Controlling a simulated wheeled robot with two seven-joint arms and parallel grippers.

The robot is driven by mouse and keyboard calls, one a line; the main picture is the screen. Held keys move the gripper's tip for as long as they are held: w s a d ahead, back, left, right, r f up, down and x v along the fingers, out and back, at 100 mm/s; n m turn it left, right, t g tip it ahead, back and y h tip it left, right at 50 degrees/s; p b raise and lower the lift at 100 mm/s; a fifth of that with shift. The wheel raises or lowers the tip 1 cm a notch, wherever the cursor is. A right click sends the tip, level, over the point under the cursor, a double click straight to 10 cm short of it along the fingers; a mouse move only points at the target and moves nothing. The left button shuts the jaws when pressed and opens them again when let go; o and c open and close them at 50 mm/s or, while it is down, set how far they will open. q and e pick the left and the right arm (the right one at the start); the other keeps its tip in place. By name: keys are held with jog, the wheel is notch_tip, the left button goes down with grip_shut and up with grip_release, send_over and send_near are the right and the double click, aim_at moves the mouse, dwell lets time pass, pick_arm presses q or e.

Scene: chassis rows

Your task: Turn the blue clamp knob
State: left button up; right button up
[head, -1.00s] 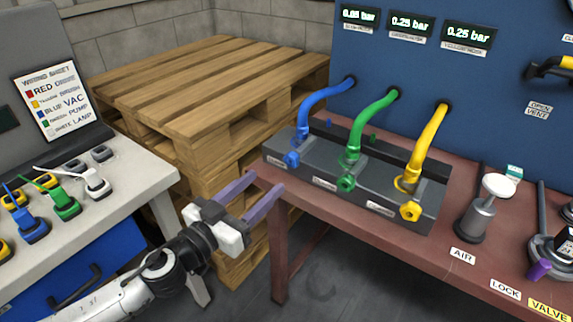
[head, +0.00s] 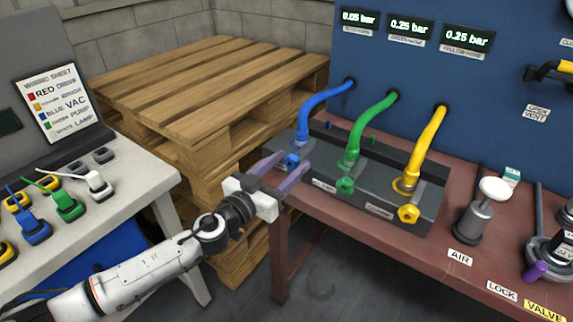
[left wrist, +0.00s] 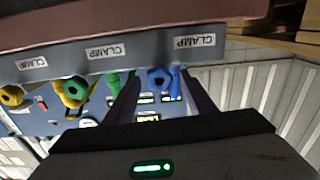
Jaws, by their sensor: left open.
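The blue clamp knob (head: 291,161) is on the front of the grey clamp block (head: 325,178), below the blue hose (head: 318,108). My left gripper (head: 294,159) is open, with its purple fingers one on each side of the blue knob. In the left wrist view, the blue knob (left wrist: 160,79) shows between the two dark fingers, with the green knob just outside the left finger. I cannot tell whether either finger touches the blue knob. My right gripper is not in view.
The green knob (head: 345,186) and yellow knob (head: 408,213) are further right on the same block. An air plunger (head: 475,215) stands on the red bench to the right. Wooden pallets (head: 205,95) are stacked behind my left arm. A white table (head: 125,190) with plugs stands left.

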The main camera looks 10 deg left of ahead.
pick_arm(q)
jog(key=c, duration=1)
jog(key=shift+c, duration=0.2)
jog(key=shift+m, duration=0.3)
jog(key=m, duration=0.6)
jog(key=shift+d, duration=0.15)
jog(key=m, duration=0.3)
jog(key=shift+s+m+p, duration=0.1)
jog(key=shift+m+p, duration=0.25)
jog(key=shift+m, duration=0.05)
jog(key=shift+f+m, duration=0.1)
jog(key=shift+m, duration=1.8)
jog(key=o, duration=1)
